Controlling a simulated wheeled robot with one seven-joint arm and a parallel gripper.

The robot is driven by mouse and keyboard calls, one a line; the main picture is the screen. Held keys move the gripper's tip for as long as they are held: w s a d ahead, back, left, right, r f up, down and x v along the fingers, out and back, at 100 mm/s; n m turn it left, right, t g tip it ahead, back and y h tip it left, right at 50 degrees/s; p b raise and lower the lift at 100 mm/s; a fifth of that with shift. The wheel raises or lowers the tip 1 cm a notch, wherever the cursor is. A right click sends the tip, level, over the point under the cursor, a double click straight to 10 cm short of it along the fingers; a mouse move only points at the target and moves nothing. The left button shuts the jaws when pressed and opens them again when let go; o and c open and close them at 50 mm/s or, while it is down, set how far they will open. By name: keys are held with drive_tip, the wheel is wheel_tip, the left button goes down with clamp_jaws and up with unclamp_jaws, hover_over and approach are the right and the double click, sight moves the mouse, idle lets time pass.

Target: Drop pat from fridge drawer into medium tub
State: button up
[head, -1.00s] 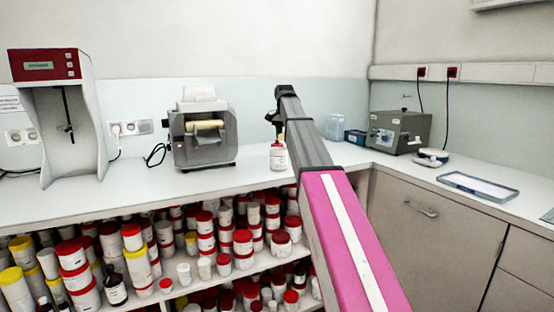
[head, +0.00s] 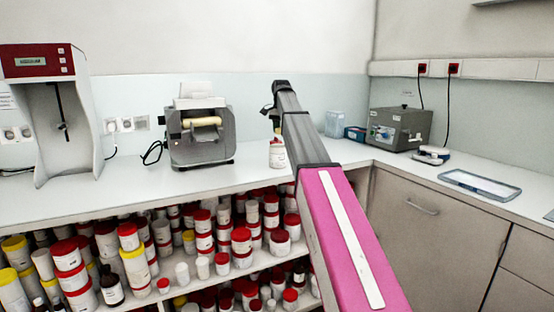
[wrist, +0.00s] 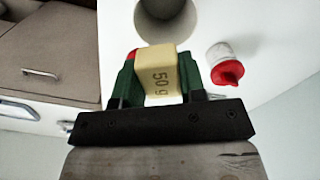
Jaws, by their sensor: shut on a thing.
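The pat (wrist: 160,75) is a pale yellow block marked "50 g". In the wrist view my gripper (wrist: 161,82) is shut on it, with a green finger on each side. Just beyond the pat is a round grey opening (wrist: 168,18), like an open tub seen from above; its size and contents cannot be told. A white bottle with a red pointed cap (wrist: 224,68) is to its right. In the head view a small white container (head: 277,155) stands on the counter beside my arm, partly hidden by it. The pat is hidden there.
The counter (head: 130,195) carries a grey roller machine (head: 202,135), a red-topped stand (head: 45,110), a grey box device (head: 400,128) and a flat tray (head: 480,185). Shelves below hold several tubs with red or yellow lids. A cupboard door (head: 415,235) is at right.

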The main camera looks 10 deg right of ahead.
drive_tip(key=shift+f, duration=0.4)
drive_tip(key=o, duration=1)
wheel_tip(320, 180, up, 11)
drive_tip(key=shift+f, duration=0.1)
drive_tip(key=shift+s, duration=0.1)
